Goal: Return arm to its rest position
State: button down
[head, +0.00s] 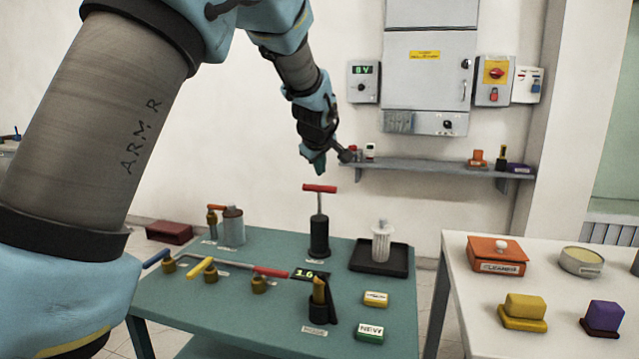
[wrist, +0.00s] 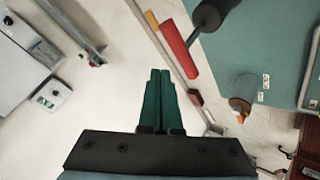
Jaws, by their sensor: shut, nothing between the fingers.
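My arm comes in from the upper left of the head view and reaches over the far side of the green table. My gripper (head: 318,163) hangs in the air above and behind the table, left of the wall shelf. In the wrist view its two green fingers (wrist: 160,100) lie together, shut, with nothing between them. Below it in the head view stands a black hand pump with a red T-handle (head: 320,188). The red handle also shows in the wrist view (wrist: 176,45), apart from the fingers.
The green table (head: 200,320) holds valves with coloured levers, a grey canister (head: 232,226), a white ribbed bushing (head: 381,242) on a black tray, and small blocks. A white table (head: 470,330) stands at right. The wall shelf (head: 430,167) and grey cabinet (head: 430,70) are behind.

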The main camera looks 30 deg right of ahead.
dwell(0.7)
jog(key=s+a+f+m+g+y, duration=0.15)
jog(key=a+f, duration=0.25)
jog(key=a, duration=0.9)
jog(key=a+f+g+y, duration=0.15)
jog(key=a+f, duration=0.25)
jog(key=a, duration=0.9)
jog(key=s+a+f+m+g, duration=0.1)
jog(key=s+a+f, duration=0.2)
jog(key=s+a, duration=0.5)
jog(key=s+a+f+m+g+y, duration=0.1)
jog(key=s+a+f, duration=0.3)
jog(key=s+a, duration=0.5)
jog(key=shift+a+g+y, duration=0.3)
jog(key=shift+a+g, duration=0.3)
jog(key=shift+a, duration=0.1)
